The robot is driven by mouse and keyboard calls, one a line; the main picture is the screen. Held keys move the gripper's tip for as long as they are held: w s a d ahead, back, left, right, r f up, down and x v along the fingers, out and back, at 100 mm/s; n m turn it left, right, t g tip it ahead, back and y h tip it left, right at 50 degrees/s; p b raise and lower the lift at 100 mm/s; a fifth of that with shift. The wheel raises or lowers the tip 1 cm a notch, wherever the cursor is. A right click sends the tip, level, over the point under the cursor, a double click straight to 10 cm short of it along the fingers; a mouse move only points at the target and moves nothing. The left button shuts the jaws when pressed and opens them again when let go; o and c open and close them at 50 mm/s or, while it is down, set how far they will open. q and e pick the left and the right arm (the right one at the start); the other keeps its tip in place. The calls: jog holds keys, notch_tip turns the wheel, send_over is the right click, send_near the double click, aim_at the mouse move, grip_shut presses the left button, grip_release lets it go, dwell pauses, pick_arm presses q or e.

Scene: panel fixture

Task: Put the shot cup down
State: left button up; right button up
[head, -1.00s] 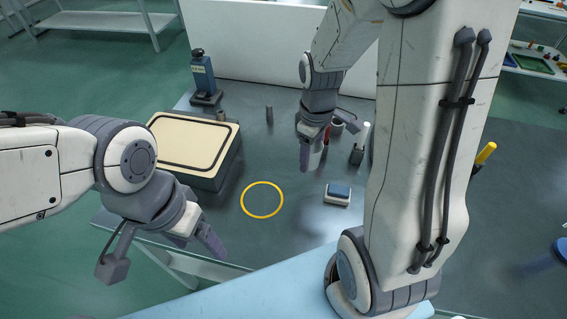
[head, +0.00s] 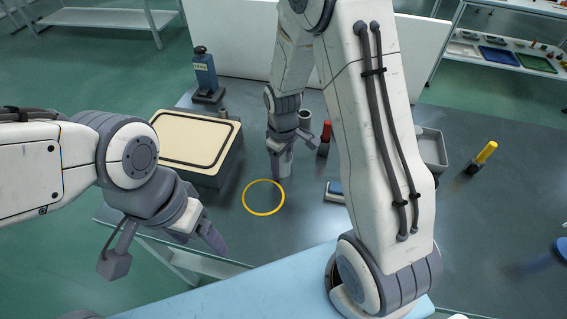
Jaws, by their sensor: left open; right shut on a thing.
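My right gripper (head: 283,163) is low over the table, just behind the yellow ring (head: 263,213). It is shut on the shot cup, which its fingers and wrist largely hide. I cannot make out the cup's outline or whether it touches the table. The yellow ring is a flat outline on the grey table, and its inside is empty. My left gripper (head: 203,235) is open and empty at the table's front left, apart from the ring.
A grey cylinder (head: 305,119) and red marker (head: 325,134) stand behind right. A blue-topped block (head: 334,191), grey tray (head: 432,148) and yellow marker (head: 484,155) lie right.

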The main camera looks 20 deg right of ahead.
jog(key=shift+f, duration=0.2)
jog(key=o, duration=1.3)
